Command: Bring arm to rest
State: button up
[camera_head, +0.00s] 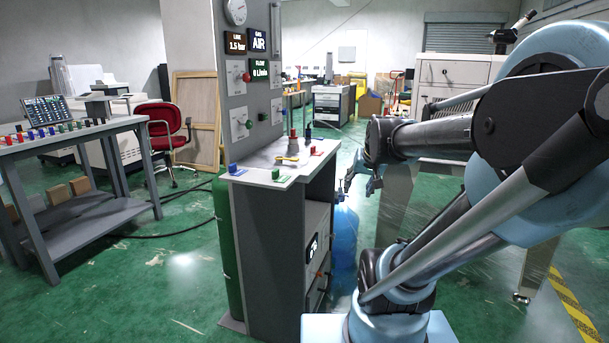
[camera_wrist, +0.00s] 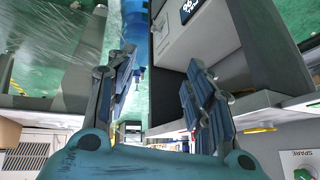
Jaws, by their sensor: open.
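My arm (camera_head: 440,137) reaches in from the right side of the head view, with its forearm pointing left. My gripper (camera_head: 358,178) is at its end, beside the right edge of the grey console (camera_head: 270,240) and apart from it as far as I can tell. In the wrist view my gripper (camera_wrist: 162,85) has its two blue-padded fingers spread wide, with nothing between them. The console shows beyond the right finger, turned in the picture.
The console's shelf (camera_head: 258,178) carries small coloured blocks and a yellow-handled tool. A workbench (camera_head: 80,137) with coloured items stands left. A white cabinet (camera_head: 450,75) stands behind my arm.

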jog(key=s+d+f+g, duration=0.1)
jog(key=s+f+g, duration=0.1)
jog(key=s+f, duration=0.4)
jog(key=s+f+n+g+h, duration=0.1)
jog(key=s+f+g, duration=0.1)
jog(key=s+f, duration=0.4)
jog(key=s, duration=0.5)
jog(key=shift+s+d+n+g, duration=0.25)
jog(key=shift+d+n+g, duration=0.05)
jog(key=shift+d, duration=0.1)
jog(key=shift+w+f, duration=0.25)
jog(key=shift+w, duration=0.25)
